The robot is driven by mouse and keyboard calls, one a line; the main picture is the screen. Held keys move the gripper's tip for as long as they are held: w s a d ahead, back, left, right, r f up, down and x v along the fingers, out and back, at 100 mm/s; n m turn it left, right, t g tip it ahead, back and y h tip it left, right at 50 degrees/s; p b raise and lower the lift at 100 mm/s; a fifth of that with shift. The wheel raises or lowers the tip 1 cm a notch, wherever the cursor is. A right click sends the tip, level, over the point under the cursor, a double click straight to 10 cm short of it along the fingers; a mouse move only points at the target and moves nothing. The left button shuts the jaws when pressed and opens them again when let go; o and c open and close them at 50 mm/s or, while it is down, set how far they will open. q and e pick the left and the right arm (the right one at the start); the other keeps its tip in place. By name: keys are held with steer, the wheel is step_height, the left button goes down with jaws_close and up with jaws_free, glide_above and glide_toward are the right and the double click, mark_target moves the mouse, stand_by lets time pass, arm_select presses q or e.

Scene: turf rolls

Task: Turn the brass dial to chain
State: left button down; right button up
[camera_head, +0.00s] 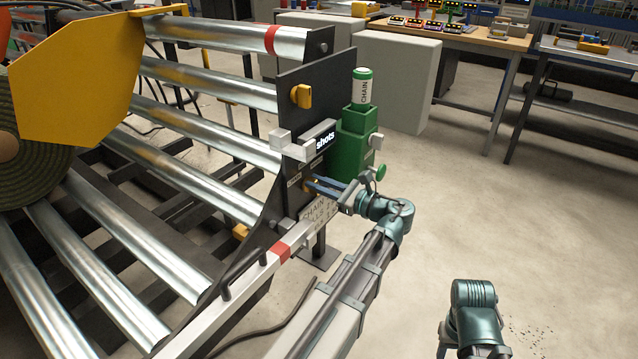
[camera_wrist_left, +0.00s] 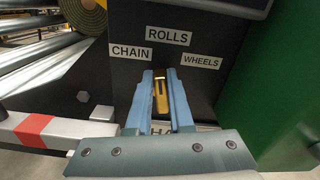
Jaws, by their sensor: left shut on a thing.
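The brass dial (camera_wrist_left: 161,96) sits on a dark panel (camera_wrist_left: 206,85) and stands about upright, its upper end towards the ROLLS label (camera_wrist_left: 168,36). The CHAIN label (camera_wrist_left: 131,52) is at its upper left and the WHEELS label (camera_wrist_left: 201,61) at its upper right. My left gripper (camera_wrist_left: 160,88) is shut on the dial, with one blue finger on each side. In the head view my left gripper (camera_head: 312,186) reaches the panel from the right; its fingers hide most of the dial there. My right gripper is not clearly in view; only a teal joint of that arm shows at the lower right.
A green unit (camera_head: 354,137) with a CHAIN-marked cylinder (camera_head: 362,88) stands right of the panel. A yellow knob (camera_head: 301,96) is above. Steel rollers (camera_head: 205,88) and a turf roll (camera_head: 40,170) are on the left. The floor (camera_head: 530,220) at right is open.

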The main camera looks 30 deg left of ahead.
arm_select(q)
steer(key=n, duration=0.4)
steer(key=s+n, duration=0.1)
steer(key=n, duration=0.1)
steer(key=shift+f, duration=0.35)
steer(key=shift+n, duration=0.3)
steer(key=shift+s, duration=0.1)
steer(key=c, duration=0.8)
jaws_free()
steer(key=s+d, duration=0.1)
steer(key=d, duration=1.2)
steer(key=shift+d, duration=0.35)
